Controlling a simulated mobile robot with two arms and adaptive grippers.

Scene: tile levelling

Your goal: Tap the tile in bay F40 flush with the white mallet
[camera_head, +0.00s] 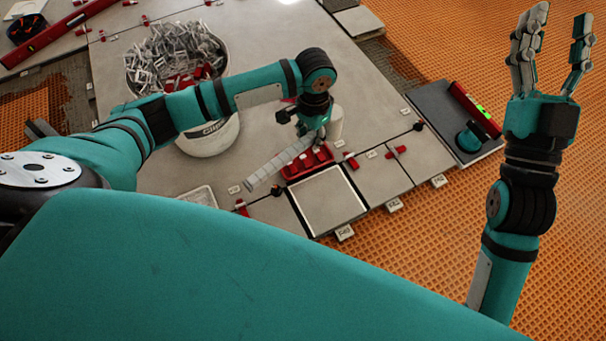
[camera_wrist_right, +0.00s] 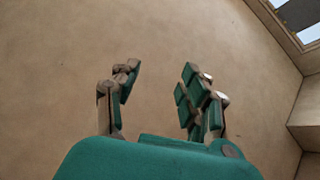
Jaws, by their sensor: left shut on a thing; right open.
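My left gripper (camera_head: 314,124) is shut on the white mallet, above a red tray (camera_head: 308,162) on the tiled floor. The mallet's white head (camera_head: 336,123) shows just right of the gripper. A lighter tile with bright edges (camera_head: 328,202) lies in the front row, just below the tray and apart from the mallet.
A white bucket (camera_head: 211,137) full of grey clips stands behind my left arm. A dark slab (camera_head: 440,104) at right carries a red level (camera_head: 474,110) and a teal suction cup (camera_head: 469,138). Another red level (camera_head: 62,37) lies top left. Orange matting (camera_head: 430,250) spreads in front.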

